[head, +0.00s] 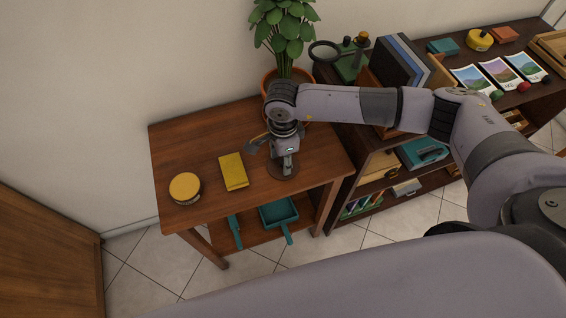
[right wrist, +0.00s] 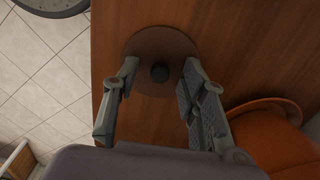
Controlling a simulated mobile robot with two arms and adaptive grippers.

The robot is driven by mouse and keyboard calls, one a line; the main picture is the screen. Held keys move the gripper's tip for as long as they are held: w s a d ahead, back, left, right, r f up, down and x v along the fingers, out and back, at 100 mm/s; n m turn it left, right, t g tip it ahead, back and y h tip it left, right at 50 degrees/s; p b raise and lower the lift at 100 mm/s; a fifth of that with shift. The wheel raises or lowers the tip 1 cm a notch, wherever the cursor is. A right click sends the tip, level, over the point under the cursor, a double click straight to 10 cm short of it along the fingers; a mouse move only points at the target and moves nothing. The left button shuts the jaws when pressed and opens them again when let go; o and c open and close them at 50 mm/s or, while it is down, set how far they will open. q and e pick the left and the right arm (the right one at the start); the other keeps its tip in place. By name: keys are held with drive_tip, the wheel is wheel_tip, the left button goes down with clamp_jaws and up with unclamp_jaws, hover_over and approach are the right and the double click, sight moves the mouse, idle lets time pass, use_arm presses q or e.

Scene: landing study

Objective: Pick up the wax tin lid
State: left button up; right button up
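A brown round lid (head: 283,174) with a small dark knob lies flat near the right end of the wooden table; I take it to be the wax tin lid. A round tin with a yellow top (head: 185,187) stands at the table's left. My left gripper is out of view.
A yellow cloth or pad (head: 233,171) lies between tin and lid. A plant in an orange pot (right wrist: 275,140) stands close behind my right gripper. A dark shelf (head: 365,160) with books and boxes stands to the right. The table's front strip is clear.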

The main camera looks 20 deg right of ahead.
clamp_jaws()
idle(0.4)
drive_tip(key=shift+r, duration=0.15)
